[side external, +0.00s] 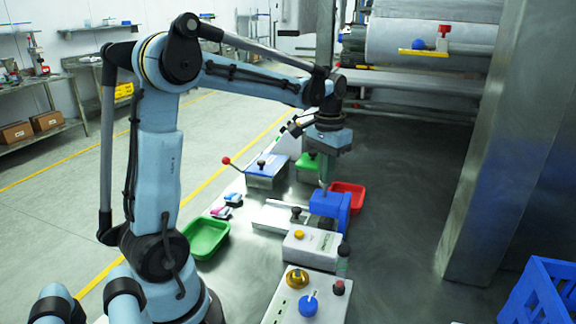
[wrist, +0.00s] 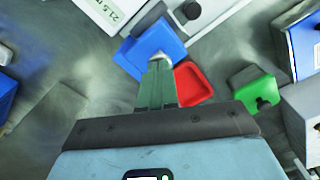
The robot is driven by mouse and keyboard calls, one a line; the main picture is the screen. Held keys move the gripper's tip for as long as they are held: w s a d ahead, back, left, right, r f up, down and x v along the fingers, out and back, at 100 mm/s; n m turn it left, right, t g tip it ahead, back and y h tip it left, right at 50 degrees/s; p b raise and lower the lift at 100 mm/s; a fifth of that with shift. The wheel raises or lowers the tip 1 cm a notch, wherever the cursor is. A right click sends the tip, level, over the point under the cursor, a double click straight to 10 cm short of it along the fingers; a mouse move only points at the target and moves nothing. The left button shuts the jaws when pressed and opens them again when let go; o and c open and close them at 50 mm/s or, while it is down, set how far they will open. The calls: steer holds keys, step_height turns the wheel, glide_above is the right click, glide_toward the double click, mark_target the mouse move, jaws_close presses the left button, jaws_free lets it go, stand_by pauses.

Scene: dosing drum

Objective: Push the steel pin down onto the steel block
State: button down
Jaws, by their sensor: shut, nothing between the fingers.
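My gripper (side external: 323,184) points down, shut and empty, with its fingertips at the blue block (side external: 331,204). In the wrist view its fingers (wrist: 158,68) reach over the blue block (wrist: 140,48). A small bright silver piece shows right at the fingertips, on the blue block; it may be the top of the steel pin (wrist: 163,57). The fingers partly cover it, and I cannot tell whether they touch it. The pin's lower part is hidden, and I cannot pick out the steel block for certain.
A red tray (side external: 348,194) lies just behind the blue block, and a green block (side external: 308,166) stands beyond. A steel box with a red-knobbed lever (side external: 266,170) and a green tray (side external: 205,238) are to the left. White control boxes (side external: 312,247) stand in front.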

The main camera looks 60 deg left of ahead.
step_height(320, 180, up, 8)
steer(key=shift+f, duration=0.15)
stand_by(0.7)
steer(key=s+d+f+m+t, duration=0.1)
steer(key=s+d+f+t, duration=0.2)
steer(key=d, duration=0.4)
steer(key=s+d+f+m+t, duration=0.2)
steer(key=s+d+f+t, duration=0.2)
steer(key=s+d+f, duration=0.1)
steer(key=shift+s+d, duration=0.5)
steer(key=shift+d, duration=0.75)
